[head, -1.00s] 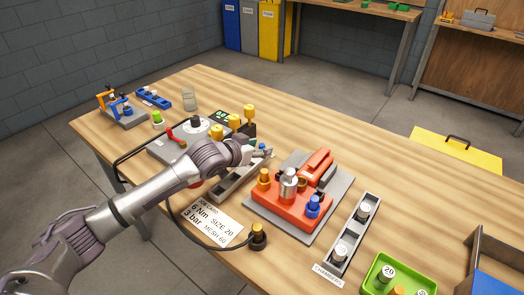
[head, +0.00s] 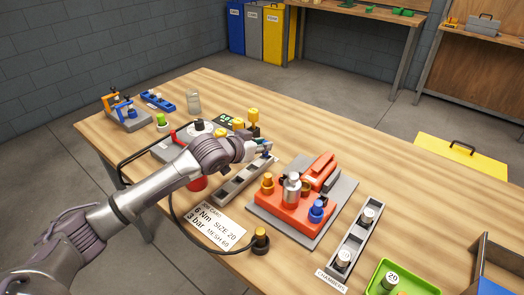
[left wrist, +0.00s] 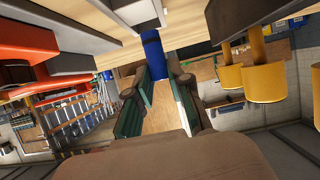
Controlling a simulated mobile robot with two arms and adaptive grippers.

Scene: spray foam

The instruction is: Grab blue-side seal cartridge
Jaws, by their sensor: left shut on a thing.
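My left gripper (head: 264,151) is over the far end of the grey slotted rail (head: 228,190), beside the red valve block (head: 296,212). It is shut on the blue seal cartridge (head: 265,146), of which only a small blue part shows past the fingers. In the left wrist view the cartridge (left wrist: 151,50) is a blue cylinder at the tips of my left gripper (left wrist: 158,70). I cannot tell how far it stands clear of the rail. My right gripper is not in view.
Yellow-topped posts (head: 254,116) stand close behind the gripper. A grey device with a dial (head: 186,140) and a black hose lie left of the rail. A chamber rack (head: 354,240) and a green tray (head: 374,285) stand at the right.

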